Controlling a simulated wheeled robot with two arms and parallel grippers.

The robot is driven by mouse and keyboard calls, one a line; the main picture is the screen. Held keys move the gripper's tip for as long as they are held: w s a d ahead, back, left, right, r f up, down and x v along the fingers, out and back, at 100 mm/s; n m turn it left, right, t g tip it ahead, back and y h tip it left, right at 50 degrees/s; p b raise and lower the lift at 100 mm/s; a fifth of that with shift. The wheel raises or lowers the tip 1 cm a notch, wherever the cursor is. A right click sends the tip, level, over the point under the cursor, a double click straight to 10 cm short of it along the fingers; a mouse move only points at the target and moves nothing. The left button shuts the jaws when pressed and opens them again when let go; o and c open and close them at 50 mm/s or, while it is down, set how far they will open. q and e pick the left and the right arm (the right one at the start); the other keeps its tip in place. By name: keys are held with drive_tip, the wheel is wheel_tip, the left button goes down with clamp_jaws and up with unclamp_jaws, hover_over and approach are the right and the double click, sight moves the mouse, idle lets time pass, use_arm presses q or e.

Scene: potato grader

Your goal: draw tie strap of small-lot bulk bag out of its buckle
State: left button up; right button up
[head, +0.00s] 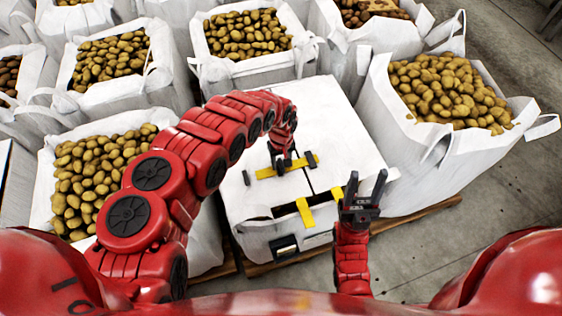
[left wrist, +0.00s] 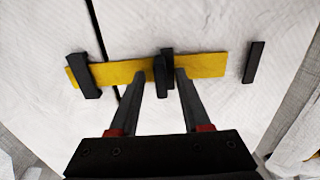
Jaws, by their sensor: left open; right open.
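The small-lot bulk bag (head: 345,150) is the closed white one with a flat top. A yellow tie strap (head: 267,172) lies across its top; it also shows in the left wrist view (left wrist: 213,65). A black buckle (left wrist: 83,76) sits around the strap at one end, the right end in the head view (head: 311,160). My left gripper (left wrist: 161,75) is open over the strap, its fingers on either side of a black upright piece (left wrist: 164,62) at mid-strap. I cannot tell whether they touch it. My right gripper (head: 363,190) is open and empty, off the bag's front right.
A separate black bar (left wrist: 253,62) lies beyond the strap's other end. A second yellow strap (head: 305,212) with black parts is at the bag's front edge. Open bags of potatoes (head: 245,35) crowd the back and sides. Concrete floor (head: 430,250) is clear at front right.

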use_arm(q)
drive_tip(key=shift+f, duration=0.2)
clamp_jaws()
idle(1.4)
